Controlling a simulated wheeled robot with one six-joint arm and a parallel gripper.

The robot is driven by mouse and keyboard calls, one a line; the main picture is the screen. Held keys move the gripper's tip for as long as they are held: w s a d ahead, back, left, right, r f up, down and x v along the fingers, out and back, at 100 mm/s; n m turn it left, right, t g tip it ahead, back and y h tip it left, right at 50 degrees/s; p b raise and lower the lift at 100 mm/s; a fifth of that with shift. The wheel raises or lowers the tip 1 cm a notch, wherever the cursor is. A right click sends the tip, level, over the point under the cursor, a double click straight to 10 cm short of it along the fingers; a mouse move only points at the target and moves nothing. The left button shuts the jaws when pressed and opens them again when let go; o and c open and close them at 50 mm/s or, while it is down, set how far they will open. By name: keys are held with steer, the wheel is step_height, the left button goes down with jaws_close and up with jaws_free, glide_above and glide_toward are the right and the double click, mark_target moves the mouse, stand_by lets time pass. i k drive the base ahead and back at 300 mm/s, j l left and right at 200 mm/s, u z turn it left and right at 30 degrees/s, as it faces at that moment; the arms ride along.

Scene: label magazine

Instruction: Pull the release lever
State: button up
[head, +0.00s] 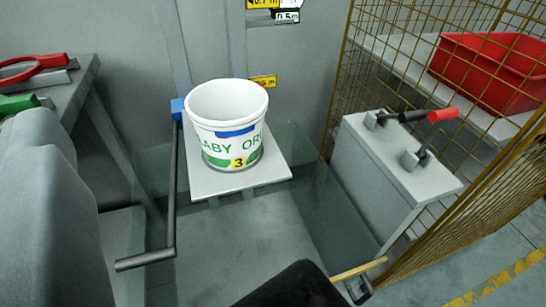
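A lever with a red grip (442,115) and dark bars stands on top of a grey box (362,150) at the right. Its bars run to two small grey mounts on the box; whether it is one lever or two I cannot tell. Nothing touches the red grip. A bent dark rod (172,190) with a blue block at its top stands left of the bucket; which of these is the release lever is not marked. A black rounded shape (296,287) at the bottom edge may be part of my gripper, well below and left of the red grip. No fingertips are clear.
A white bucket (228,108) with green lettering and a yellow "3" stands on a white shelf (272,168). A yellow wire cage (500,195) rises right of the box, with a red bin (490,72) behind it. Red-handled and green-handled tools lie on a bench (77,85) at left.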

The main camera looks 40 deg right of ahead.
mark_target(438, 117)
steer(key=z, duration=1.55)
